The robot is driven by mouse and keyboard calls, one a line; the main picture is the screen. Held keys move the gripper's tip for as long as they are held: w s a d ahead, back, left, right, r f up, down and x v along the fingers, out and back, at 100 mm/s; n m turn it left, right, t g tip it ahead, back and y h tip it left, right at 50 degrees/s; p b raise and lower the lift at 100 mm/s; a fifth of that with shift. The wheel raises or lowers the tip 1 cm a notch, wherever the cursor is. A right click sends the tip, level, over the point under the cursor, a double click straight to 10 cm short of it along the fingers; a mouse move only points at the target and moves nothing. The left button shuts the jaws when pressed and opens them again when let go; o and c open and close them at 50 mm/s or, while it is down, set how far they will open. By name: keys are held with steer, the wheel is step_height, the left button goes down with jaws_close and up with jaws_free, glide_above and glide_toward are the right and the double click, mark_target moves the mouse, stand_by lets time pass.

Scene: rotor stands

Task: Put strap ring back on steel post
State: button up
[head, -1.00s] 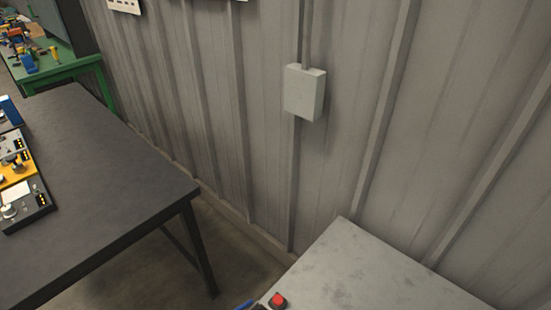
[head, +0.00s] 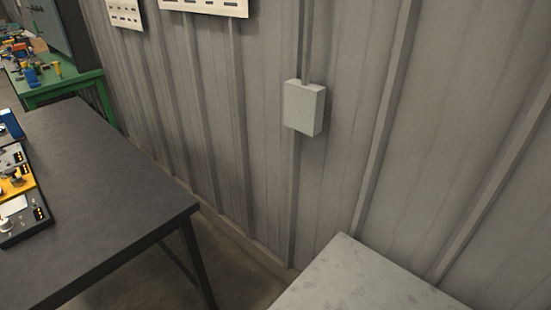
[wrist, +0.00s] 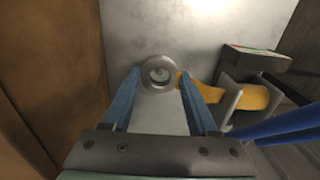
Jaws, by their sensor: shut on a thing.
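In the wrist view my gripper (wrist: 160,74) has its two blue fingers on either side of a round steel ring (wrist: 146,75) and is shut on it. A yellow strap (wrist: 253,98) runs from the ring's right side to a grey bracket. A small paler round shape shows in the middle of the ring; I cannot tell if it is the top of the steel post. The head view shows neither my gripper, the ring nor the post.
A pale metal surface (wrist: 125,30) lies beneath the gripper. A brown panel (wrist: 45,70) is close on the left. A dark block (wrist: 255,58) and a blue bar (wrist: 285,130) are at right. The head view shows a dark table (head: 110,190) and a wall box (head: 304,107).

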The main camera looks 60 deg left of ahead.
steer(key=shift+f, duration=0.15)
steer(key=shift+f+b, duration=0.75)
steer(key=shift+f, duration=0.15)
stand_by(0.4)
steer(key=o, duration=1.4)
steer(key=shift+o, duration=0.2)
step_height(320, 180, up, 9)
steer(key=p, duration=0.9)
